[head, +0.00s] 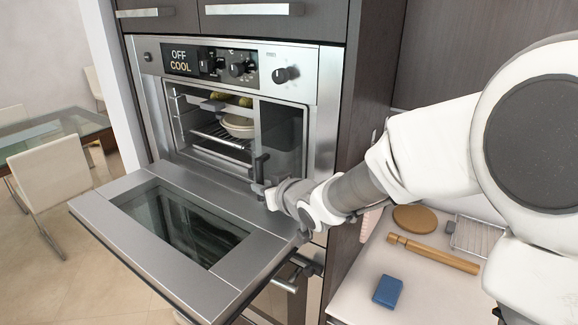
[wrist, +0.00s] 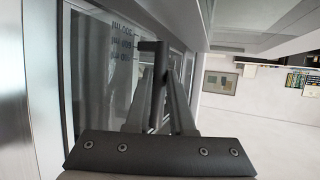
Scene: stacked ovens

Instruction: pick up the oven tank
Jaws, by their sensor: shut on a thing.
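The oven tank (head: 283,132) is a dark, glossy panel at the right side of the upper oven's opening. In the wrist view, level markings show on the tank's see-through wall (wrist: 122,45). My gripper (head: 260,172) is at the tank's lower left edge, reaching in from the right above the open door. My gripper is shut on the tank; the exact contact is hard to make out. The tank appears upright, within the oven's opening.
The oven door (head: 110,222) hangs open below my gripper. The cavity holds a rack (head: 222,138) and pale dishes (head: 238,126). A counter at lower right carries a blue sponge (head: 388,291), a rolling pin (head: 432,254) and a round board (head: 414,219). A chair (head: 52,172) stands left.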

